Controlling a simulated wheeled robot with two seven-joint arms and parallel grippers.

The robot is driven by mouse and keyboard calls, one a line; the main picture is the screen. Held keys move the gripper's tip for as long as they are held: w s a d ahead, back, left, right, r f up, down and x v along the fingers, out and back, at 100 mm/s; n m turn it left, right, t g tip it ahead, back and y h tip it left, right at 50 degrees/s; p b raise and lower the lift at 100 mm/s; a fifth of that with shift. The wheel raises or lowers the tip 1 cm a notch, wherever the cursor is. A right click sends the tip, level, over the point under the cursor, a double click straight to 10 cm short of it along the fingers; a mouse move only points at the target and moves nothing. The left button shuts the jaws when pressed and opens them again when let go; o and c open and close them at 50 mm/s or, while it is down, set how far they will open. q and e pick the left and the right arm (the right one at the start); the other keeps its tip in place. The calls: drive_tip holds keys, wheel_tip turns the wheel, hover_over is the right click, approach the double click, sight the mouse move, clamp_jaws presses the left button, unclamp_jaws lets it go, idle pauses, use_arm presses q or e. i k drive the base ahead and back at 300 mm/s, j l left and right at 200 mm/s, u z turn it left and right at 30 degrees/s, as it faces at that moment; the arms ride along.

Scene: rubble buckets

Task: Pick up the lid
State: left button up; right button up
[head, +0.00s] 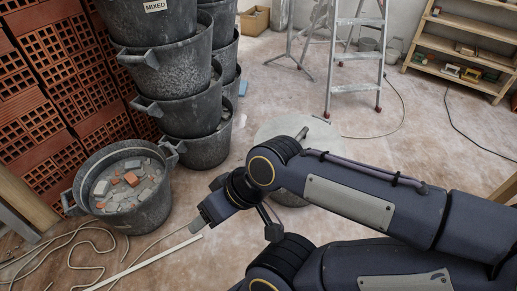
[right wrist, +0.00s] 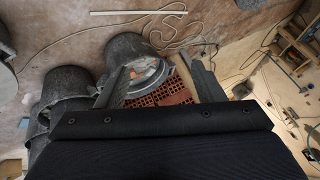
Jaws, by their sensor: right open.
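A pale grey round lid (head: 268,130) lies on top of a grey bucket (head: 290,198) in the middle of the head view. My right arm crosses in front and hides much of both. A small dark knob or handle (head: 302,134) shows on the lid beside the arm. My right gripper (head: 197,224) is to the left of the lid and apart from it, near the rubble bucket. In the right wrist view its two fingers (right wrist: 160,82) are spread, with nothing held between them. I cannot make out the lid surely in that view. My left gripper is out of view.
An open bucket of rubble (head: 122,189) stands at left, beside stacked buckets (head: 185,104) and red bricks (head: 45,110). A cable (head: 85,240) and a pale strip (head: 150,262) lie on the floor. A stepladder (head: 357,55) and shelf (head: 465,50) stand behind.

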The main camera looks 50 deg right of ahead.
sight(312, 132)
drive_tip(key=z, duration=2.25)
drive_tip(key=i+j+u, duration=0.35)
drive_tip(key=i, duration=0.5)
drive_tip(key=i+u, duration=0.3)
drive_tip(key=i, duration=0.55)
